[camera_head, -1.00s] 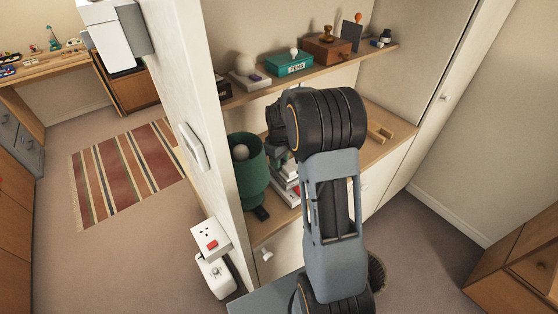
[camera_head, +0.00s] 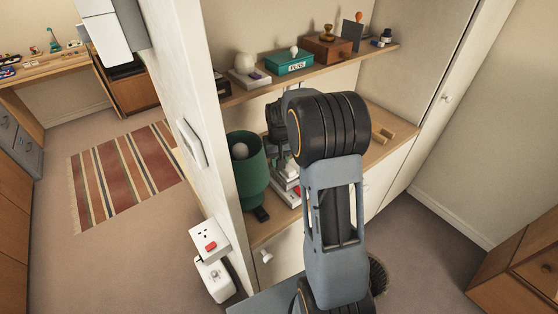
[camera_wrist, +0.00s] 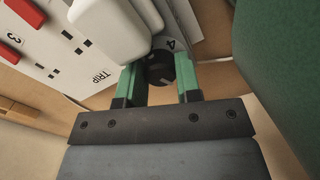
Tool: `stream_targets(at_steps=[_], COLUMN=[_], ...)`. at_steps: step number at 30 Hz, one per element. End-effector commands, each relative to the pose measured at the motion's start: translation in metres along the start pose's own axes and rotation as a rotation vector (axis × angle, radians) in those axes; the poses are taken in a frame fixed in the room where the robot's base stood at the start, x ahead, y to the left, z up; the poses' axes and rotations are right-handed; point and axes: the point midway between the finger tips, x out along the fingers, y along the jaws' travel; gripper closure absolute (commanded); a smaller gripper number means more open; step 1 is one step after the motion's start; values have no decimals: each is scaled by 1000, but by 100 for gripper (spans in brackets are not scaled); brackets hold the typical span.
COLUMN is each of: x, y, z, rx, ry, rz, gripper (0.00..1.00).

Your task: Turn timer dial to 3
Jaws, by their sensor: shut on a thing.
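The timer dial (camera_wrist: 160,68) is a dark round knob on a pale face, seen in the wrist view just ahead of my gripper. A figure 4 is visible on the face beside the knob. The dial's pointer and other figures are hidden or too dark to make out. My gripper (camera_wrist: 161,84) has its two green fingers on either side of the dark knob, shut on it. In the head view, the dial and my fingertips are hidden behind my arm.
A rounded white body (camera_wrist: 112,28) stands close left of the fingers. Further left is a white panel (camera_wrist: 58,42) with red switches, a 3 and TRIP. The green pot (camera_head: 247,180) stands close to my arm on the lower shelf; a pen box (camera_head: 290,63) sits above.

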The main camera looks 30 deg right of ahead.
Motion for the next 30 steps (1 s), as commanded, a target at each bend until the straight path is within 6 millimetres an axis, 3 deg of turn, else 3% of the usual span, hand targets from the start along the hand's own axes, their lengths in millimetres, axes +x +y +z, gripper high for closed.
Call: stream_targets(at_steps=[15,16,18,24,30], x=[0,0,0,0,0], y=[0,0,0,0,0], z=[0,0,0,0,0], rx=[20,20,20,20,19], ry=[1,1,1,0,0], rz=[0,0,0,0,0], gripper=[92,68,61,42,42])
